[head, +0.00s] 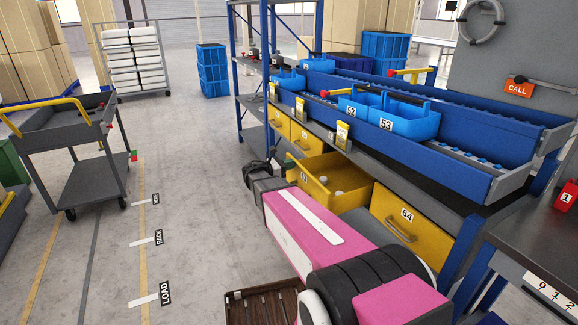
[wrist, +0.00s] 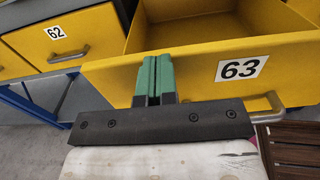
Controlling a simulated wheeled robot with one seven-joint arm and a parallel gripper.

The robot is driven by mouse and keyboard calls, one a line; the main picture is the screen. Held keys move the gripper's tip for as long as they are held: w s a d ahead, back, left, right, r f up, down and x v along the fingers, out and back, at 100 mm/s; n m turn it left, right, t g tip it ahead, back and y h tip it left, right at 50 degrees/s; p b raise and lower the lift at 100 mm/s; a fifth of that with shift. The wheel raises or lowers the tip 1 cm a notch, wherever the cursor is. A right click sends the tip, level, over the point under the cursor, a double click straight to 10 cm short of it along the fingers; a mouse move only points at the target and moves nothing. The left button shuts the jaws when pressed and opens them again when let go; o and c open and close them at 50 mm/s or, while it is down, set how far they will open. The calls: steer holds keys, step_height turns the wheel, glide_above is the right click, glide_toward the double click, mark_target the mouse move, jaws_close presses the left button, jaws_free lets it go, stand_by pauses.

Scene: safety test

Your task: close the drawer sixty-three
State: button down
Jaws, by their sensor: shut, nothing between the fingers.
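The yellow drawer sixty-three (head: 345,205) is pulled out from under the blue rack in the head view, with small pale items inside. Its label 63 and front panel (wrist: 205,75) fill the wrist view, with the open box behind. Its grey handle (wrist: 272,104) is partly hidden by my gripper's dark body. My gripper (wrist: 154,62) has its green fingers shut together, empty, in front of the panel left of the label, tips near its top edge. I cannot tell whether they touch it. In the head view my gripper (head: 257,172) is at the drawer's front left.
Shut drawer 64 (head: 412,228) is at right, and drawer 62 (wrist: 62,42) at left. Blue bins (head: 410,120) stand on the rack above. A brown slatted crate (head: 262,305) lies below my arm. A grey cart (head: 85,180) stands left, with open floor between.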

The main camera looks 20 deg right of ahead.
mark_target(302, 180)
steer(key=w+d, duration=0.2)
steer(key=d, duration=0.8)
steer(key=w+d, duration=0.2)
steer(key=d, duration=0.8)
steer(key=shift+d, duration=0.4)
steer(key=shift+w+d, duration=0.1)
steer(key=shift+w, duration=0.05)
